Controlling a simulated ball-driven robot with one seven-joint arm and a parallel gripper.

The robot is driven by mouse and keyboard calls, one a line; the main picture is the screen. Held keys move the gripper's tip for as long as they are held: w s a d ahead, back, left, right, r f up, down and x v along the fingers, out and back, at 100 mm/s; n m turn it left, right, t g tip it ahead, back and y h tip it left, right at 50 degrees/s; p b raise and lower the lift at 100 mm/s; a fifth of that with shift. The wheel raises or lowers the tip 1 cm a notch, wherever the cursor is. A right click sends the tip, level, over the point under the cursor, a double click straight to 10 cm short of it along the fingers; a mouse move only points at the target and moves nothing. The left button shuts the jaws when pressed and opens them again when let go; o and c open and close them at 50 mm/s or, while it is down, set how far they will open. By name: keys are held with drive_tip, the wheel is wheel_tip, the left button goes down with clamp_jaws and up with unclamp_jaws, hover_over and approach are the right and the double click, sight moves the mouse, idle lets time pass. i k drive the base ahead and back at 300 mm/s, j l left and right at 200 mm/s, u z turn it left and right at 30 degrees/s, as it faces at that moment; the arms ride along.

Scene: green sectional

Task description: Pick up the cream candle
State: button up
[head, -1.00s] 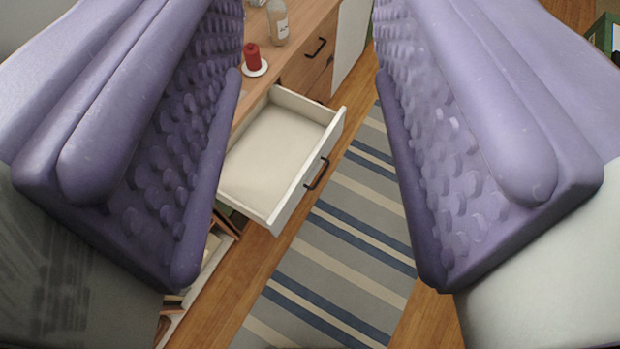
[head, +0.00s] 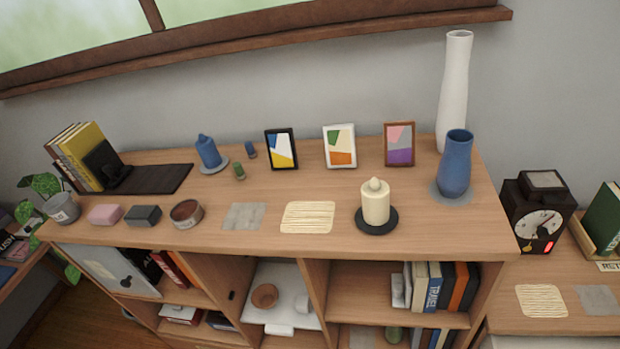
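The cream candle (head: 375,204) stands upright on a round black dish (head: 377,220), near the front edge of the wooden shelf top (head: 330,240), right of its middle. It is a short, thick cylinder with a rounded tip. Nothing touches its sides or covers it from above. My gripper does not show in the head view now, so its opening and its distance to the candle cannot be seen.
A woven mat (head: 307,217) lies left of the candle. A blue vase (head: 455,163) and a tall white vase (head: 455,90) stand to its right and behind. Picture frames (head: 340,147) stand at the back. A blue candle (head: 207,151) is further left.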

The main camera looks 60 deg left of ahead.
sight(375, 204)
drive_tip(key=j+u, duration=0.1)
drive_tip(key=u, duration=0.75)
drive_tip(key=i+l+u, duration=0.3)
drive_tip(key=i+l, duration=0.35)
drive_tip(key=i+l+u, duration=0.25)
drive_tip(key=i+l, duration=0.4)
drive_tip(key=l, duration=0.15)
